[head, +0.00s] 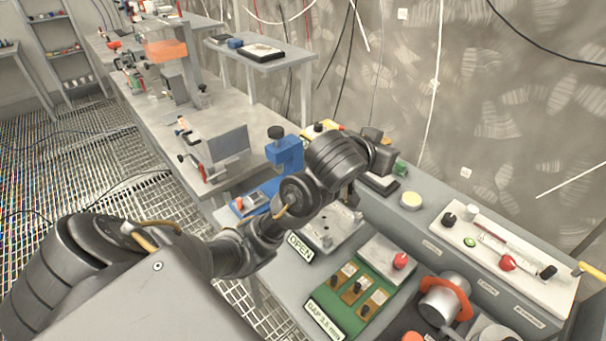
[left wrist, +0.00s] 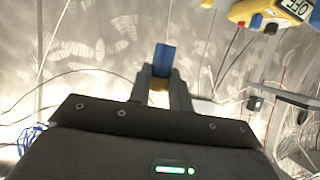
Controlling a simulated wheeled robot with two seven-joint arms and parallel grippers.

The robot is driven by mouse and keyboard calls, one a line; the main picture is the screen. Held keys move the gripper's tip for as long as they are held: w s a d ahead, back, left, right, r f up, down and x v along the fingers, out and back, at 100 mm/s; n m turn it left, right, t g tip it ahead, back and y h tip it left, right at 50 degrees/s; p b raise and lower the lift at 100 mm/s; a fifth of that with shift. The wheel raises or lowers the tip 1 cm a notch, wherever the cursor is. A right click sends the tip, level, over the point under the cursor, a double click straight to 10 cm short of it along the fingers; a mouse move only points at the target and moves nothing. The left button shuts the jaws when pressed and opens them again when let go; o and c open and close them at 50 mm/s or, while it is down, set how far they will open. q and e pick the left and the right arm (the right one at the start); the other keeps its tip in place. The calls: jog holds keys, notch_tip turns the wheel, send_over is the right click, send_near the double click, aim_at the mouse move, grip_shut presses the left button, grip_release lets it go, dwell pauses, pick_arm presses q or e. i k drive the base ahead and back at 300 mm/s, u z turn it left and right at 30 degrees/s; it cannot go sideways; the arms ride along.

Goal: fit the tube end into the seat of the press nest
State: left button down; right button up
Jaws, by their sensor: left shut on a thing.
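My left gripper (left wrist: 164,92) is shut on a short blue piece (left wrist: 164,57), probably the tube, with a yellow-orange part below it between the fingers. In the head view my left arm reaches over the bench, and its dark hand (head: 378,152) is beyond the wrist; the fingertips and held piece are hidden there. A grey fixture plate (head: 345,226) lies below the arm behind an OPEN label, partly covered by the arm. A blue press-like frame (head: 285,152) stands left of the hand. I cannot tell which holds the nest seat. My right gripper is not in view.
A green board (head: 352,297) with small knobs, a grey plate with a red knob (head: 400,261) and a cylinder with an orange ring (head: 444,301) lie to the right. A white panel (head: 500,243) lies along the back. A yellow device (left wrist: 268,10) shows in the wrist view. Cables hang on the wall.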

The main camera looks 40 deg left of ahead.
aim_at(256, 198)
jog(key=z, duration=0.6)
jog(key=k, duration=0.4)
jog(key=u, duration=1.3)
jog(key=i, duration=0.5)
